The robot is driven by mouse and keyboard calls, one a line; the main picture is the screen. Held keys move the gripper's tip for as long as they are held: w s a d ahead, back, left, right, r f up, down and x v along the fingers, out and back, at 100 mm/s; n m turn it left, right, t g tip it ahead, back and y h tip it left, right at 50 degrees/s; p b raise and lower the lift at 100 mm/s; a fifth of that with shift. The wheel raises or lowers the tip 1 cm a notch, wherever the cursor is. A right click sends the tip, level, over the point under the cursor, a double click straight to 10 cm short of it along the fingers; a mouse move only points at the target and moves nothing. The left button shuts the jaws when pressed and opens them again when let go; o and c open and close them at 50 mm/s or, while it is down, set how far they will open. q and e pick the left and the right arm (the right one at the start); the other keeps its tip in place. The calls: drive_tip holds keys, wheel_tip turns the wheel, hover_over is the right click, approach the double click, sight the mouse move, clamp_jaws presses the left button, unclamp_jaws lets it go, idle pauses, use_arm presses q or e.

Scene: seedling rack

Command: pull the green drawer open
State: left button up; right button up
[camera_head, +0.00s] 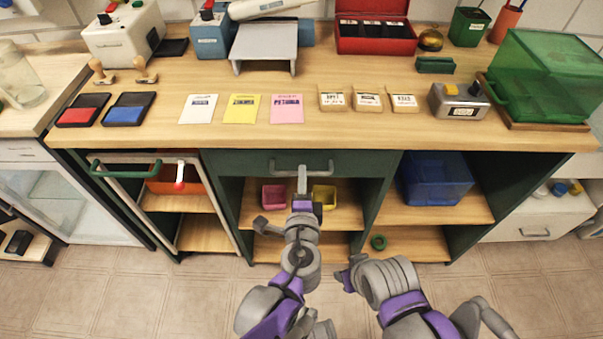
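The green drawer (240,163) is a dark green front under the middle of the wooden worktop, and it looks closed. A grey bar handle (280,173) runs across its middle. My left gripper (302,180) reaches up to the handle, and its narrow finger overlaps the middle of the bar. Only one finger shows clearly, so I cannot tell whether it is closed around the bar. My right gripper (346,276) is lower and to the right, over the floor in front of the cabinet, apart from the drawer. Its finger opening is unclear.
Below the drawer, an open shelf holds a pink bin (273,197) and a yellow bin (324,195). A blue crate (436,180) sits on the right shelf. A glazed door with a green handle (120,169) is at left. The worktop (350,72) holds packets, stamp pads and boxes.

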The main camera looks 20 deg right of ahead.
use_arm(q)
drive_tip(key=shift+x, duration=1.25)
clamp_jaws()
idle(0.5)
